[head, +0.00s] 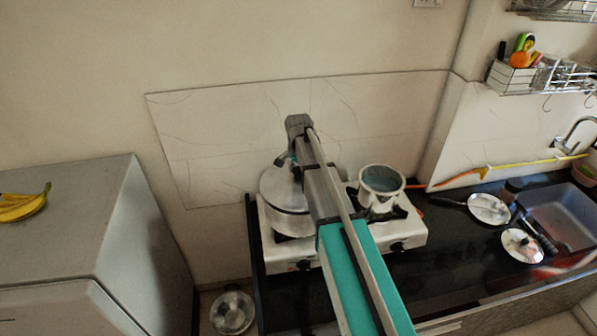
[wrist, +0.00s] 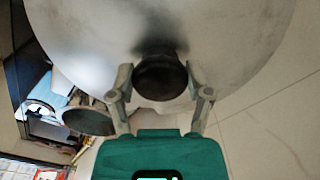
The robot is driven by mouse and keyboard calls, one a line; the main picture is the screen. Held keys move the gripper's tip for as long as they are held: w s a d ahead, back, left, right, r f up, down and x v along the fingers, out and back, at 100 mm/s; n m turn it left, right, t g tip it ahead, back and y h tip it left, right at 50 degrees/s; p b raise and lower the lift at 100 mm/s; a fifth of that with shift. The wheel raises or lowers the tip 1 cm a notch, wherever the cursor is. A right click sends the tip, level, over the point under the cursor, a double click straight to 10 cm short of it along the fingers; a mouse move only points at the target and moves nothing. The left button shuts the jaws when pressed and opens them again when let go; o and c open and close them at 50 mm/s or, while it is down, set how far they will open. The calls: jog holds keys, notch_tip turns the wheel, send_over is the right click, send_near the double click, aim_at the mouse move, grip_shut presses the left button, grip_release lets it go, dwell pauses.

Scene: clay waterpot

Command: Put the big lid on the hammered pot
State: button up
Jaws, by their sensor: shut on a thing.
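The big lid is a wide silver disc with a black knob; it fills the top of the wrist view (wrist: 225,35). My gripper (wrist: 161,88) has its two fingers on either side of the knob and is shut on it. In the head view the lid (head: 279,188) shows over the left burner, partly hidden by my arm. A silver pot (head: 292,224) sits just below it on that burner, largely covered; I take it for the hammered pot, but its texture is too small to tell. Whether lid and rim touch is hidden.
A pale pot (head: 382,181) stands on the right burner of the white stove (head: 412,232). Two small lids (head: 489,209) (head: 522,246) lie on the dark counter near the sink (head: 562,215). Another pot (head: 232,311) is on the floor left of the counter. A grey fridge (head: 70,225) bears bananas (head: 24,205).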

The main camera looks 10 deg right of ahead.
jog(key=shift+f+b, duration=0.6)
jog(key=shift+f, duration=0.05)
dwell(0.4)
jog(key=shift+s+f, duration=0.15)
dwell(1.0)
jog(key=o, duration=1.3)
jog(key=shift+o, duration=0.2)
